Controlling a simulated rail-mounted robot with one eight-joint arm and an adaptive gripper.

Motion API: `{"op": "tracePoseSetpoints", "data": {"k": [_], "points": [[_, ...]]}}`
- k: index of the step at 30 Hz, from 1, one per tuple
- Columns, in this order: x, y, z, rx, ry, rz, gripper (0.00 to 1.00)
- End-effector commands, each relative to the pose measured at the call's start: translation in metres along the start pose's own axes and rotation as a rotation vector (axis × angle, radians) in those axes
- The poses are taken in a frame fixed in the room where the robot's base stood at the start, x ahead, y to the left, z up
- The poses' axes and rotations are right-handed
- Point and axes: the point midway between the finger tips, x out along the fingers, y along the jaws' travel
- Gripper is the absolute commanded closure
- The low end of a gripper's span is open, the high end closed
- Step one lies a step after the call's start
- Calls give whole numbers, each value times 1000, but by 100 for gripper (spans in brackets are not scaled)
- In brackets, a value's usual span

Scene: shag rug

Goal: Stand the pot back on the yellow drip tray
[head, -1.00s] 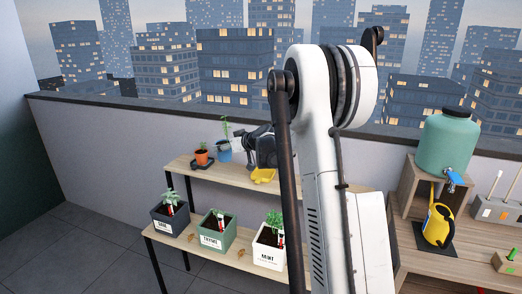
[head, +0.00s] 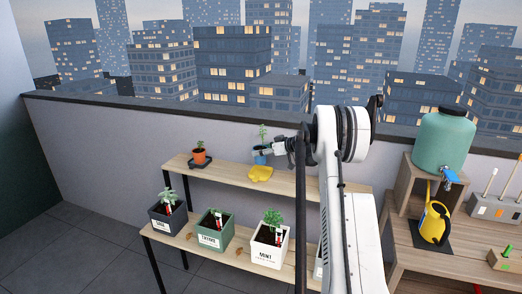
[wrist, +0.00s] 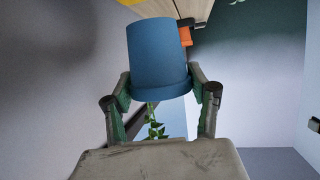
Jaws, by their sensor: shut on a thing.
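A blue pot (head: 260,156) with a green seedling is held upright or nearly so in my gripper (head: 274,149). In the wrist view the blue pot (wrist: 158,55) sits between the two fingers (wrist: 160,87), with its base toward the picture top and leaves hanging below, as that view is inverted. The yellow drip tray (head: 260,174) lies on the upper wooden shelf. The pot shows just above the tray in the head view; its exact height and depth over it are hard to tell. A yellow edge (wrist: 128,2) shows past the pot's base in the wrist view.
An orange pot (head: 199,157) on a dark tray stands at the shelf's left. Planter boxes, including the mint box (head: 268,252), line the lower shelf. The wall is behind. A green water tank (head: 445,143) and yellow watering can (head: 436,222) stand right. The upper shelf (head: 225,177) is otherwise clear.

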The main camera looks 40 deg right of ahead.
Motion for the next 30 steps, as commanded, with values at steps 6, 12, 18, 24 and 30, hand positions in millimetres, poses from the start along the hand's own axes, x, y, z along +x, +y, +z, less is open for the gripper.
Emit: {"op": "tracePoseSetpoints", "data": {"k": [6, 12, 18, 24, 30], "points": [[7, 0, 16, 0, 0, 0, 78], [14, 0, 33, 1, 0, 0, 78], [20, 0, 48, 1, 0, 0, 78], [23, 0, 54, 1, 0, 1, 78], [22, 0, 54, 1, 0, 1, 78]]}}
